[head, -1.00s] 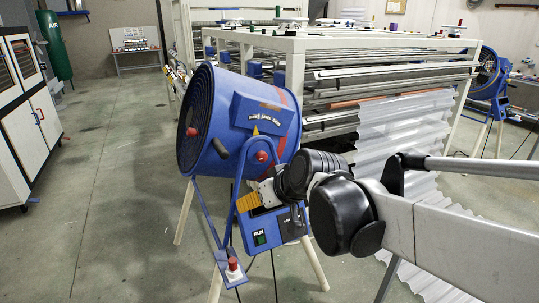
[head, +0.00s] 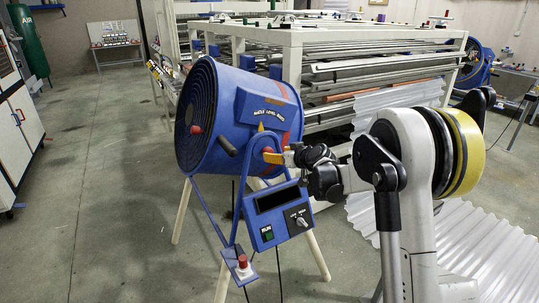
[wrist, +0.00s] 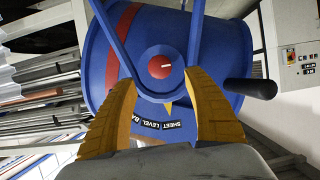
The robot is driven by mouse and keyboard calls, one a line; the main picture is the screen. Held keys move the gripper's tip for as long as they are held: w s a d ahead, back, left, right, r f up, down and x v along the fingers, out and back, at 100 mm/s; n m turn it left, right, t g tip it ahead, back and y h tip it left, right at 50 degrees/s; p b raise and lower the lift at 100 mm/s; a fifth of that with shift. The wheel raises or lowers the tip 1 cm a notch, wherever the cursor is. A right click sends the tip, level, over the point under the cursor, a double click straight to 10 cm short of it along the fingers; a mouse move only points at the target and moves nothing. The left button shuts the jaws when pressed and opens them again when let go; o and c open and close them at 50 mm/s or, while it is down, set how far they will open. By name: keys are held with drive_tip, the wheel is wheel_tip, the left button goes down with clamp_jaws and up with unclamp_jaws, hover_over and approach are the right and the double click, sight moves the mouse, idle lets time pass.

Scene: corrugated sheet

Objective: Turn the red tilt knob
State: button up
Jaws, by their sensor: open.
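The red tilt knob (wrist: 161,67) sits on the side pivot of a blue drum (wrist: 215,50), with a white mark on its face pointing right in the wrist view. In the head view the red knob (head: 267,151) is partly hidden by my yellow fingers. My gripper (wrist: 160,84) is open, with one finger on each side just below the knob in the wrist view. It faces the knob with nothing between the fingers. In the head view my gripper (head: 285,158) is close to the drum's side; whether it touches the knob cannot be told.
A black handle (wrist: 250,88) sticks out beside the knob. A blue control box (head: 280,210) hangs below it, and a red button (head: 242,261) is lower left. A white rack (head: 345,45) of sheets stands behind. Floor at left is clear.

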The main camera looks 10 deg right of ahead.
drive_tip(key=b+x, duration=0.1)
drive_tip(key=x, duration=0.6)
drive_tip(key=shift+w+a+f+b, duration=0.1)
drive_tip(key=shift+w+f+b, duration=0.1)
drive_tip(key=shift+b, duration=0.15)
drive_tip(key=shift+r, duration=0.1)
drive_tip(key=c, duration=1.2)
